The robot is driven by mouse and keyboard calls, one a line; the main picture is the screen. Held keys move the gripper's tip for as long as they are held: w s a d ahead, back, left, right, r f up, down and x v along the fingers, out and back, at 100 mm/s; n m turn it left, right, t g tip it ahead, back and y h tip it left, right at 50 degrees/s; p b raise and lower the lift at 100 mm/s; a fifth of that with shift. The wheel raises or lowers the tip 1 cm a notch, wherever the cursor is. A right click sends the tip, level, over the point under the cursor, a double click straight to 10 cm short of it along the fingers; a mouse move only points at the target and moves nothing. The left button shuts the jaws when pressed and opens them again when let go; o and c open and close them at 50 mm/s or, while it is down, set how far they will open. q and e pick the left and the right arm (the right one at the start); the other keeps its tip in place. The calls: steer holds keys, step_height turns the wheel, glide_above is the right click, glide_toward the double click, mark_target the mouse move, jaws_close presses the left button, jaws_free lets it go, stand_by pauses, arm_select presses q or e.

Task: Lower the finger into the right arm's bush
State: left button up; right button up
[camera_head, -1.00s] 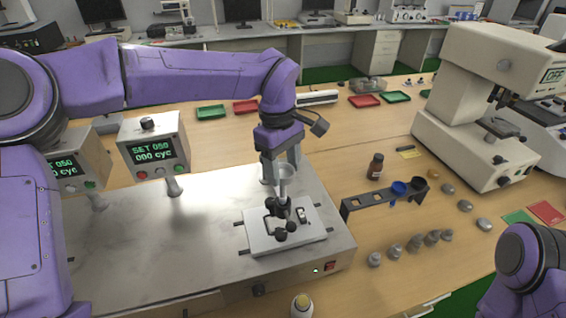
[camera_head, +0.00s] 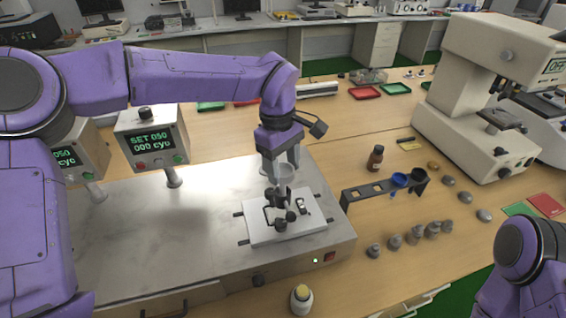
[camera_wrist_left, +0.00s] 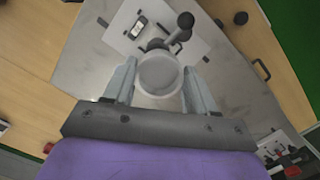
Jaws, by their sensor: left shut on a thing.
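My left gripper (camera_head: 281,168) is shut on the finger (camera_head: 285,173), a pale grey piece with a round top. In the left wrist view the finger (camera_wrist_left: 158,73) sits between the two fingertips (camera_wrist_left: 158,88). It is held just above or at the black arm fixture (camera_head: 279,197) on the white plate (camera_head: 308,228). The finger's lower end and the bush are hidden, so I cannot tell whether the finger is in the bush. The wrist view also shows the black fixture (camera_wrist_left: 178,32) beyond the finger. My right gripper is out of view.
The plate lies on a steel machine top (camera_head: 140,235) with two control boxes (camera_head: 152,140) behind. A dark rack (camera_head: 375,190), a brown bottle (camera_head: 375,158) and several small grey weights (camera_head: 413,235) stand to the right.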

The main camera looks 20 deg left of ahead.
mark_target(283, 174)
arm_select(q)
steer(key=shift+w+f+b, duration=0.1)
steer(key=shift+f+b, duration=0.2)
steer(key=shift+f, duration=1.1)
steer(key=shift+f, duration=0.65)
steer(key=o, duration=1.7)
steer(key=shift+r, duration=0.1)
steer(key=r+p, duration=0.2)
steer(key=p, duration=0.1)
steer(key=r+p, duration=0.5)
steer(key=shift+w+a+p, duration=0.1)
steer(key=shift+a+p, duration=0.2)
steer(key=shift+a, duration=0.1)
steer(key=shift+f, duration=0.1)
